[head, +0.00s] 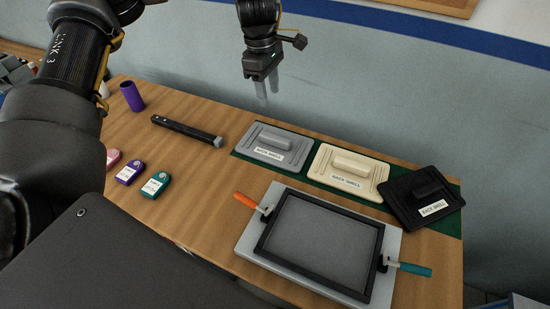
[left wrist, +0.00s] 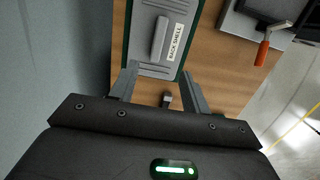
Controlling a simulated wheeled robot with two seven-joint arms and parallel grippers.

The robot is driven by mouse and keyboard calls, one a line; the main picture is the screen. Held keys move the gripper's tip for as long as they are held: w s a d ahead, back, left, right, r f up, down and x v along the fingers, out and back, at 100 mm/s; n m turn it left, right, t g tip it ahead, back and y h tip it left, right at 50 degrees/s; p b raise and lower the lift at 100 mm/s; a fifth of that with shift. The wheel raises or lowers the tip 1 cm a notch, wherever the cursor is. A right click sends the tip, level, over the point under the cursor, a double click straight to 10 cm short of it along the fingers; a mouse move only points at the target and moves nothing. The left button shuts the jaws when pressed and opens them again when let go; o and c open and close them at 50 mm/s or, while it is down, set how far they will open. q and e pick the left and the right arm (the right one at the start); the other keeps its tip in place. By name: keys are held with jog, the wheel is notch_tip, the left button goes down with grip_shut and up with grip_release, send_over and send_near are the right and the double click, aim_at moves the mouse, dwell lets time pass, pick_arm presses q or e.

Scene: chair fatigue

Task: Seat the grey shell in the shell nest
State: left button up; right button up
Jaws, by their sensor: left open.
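The grey shell (head: 269,145) lies flat on a green mat on the table, with a raised grip bar on top and a label reading BACK SHELL. It also shows in the left wrist view (left wrist: 146,50), ahead of the fingers. My left gripper (head: 267,90) is open and empty, in the air above and behind the grey shell, apart from it. The shell nest (head: 318,246) is a black frame with a grey floor on a light plate at the table's front, and it is empty. My right gripper does not show.
A cream shell (head: 347,172) and a black, turned shell (head: 422,197) lie right of the grey one. An orange-handled clamp (head: 250,203) and a teal-handled clamp (head: 405,266) flank the nest. A dark bar tool (head: 187,131), a purple cup (head: 132,96) and small coloured devices (head: 155,184) lie left.

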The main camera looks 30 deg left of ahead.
pick_arm(q)
notch_tip(320, 180, down, 5)
jog(key=b, duration=0.3)
send_over(274, 137)
jog(key=f, duration=0.5)
jog(key=shift+s+a+f, duration=0.15)
jog(key=shift+a+f, duration=0.15)
jog(key=shift+a, duration=0.1)
jog(key=f, duration=0.1)
jog(key=f+p, duration=0.1)
jog(key=f, duration=0.1)
jog(key=f+p, duration=0.1)
jog(key=shift+w+d+f, duration=0.2)
jog(key=shift+d+f, duration=0.1)
jog(key=shift+d, duration=0.05)
jog(key=shift+f, duration=0.3)
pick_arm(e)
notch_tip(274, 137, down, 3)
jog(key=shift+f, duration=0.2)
pick_arm(q)
jog(key=shift+c, duration=0.5)
grip_shut()
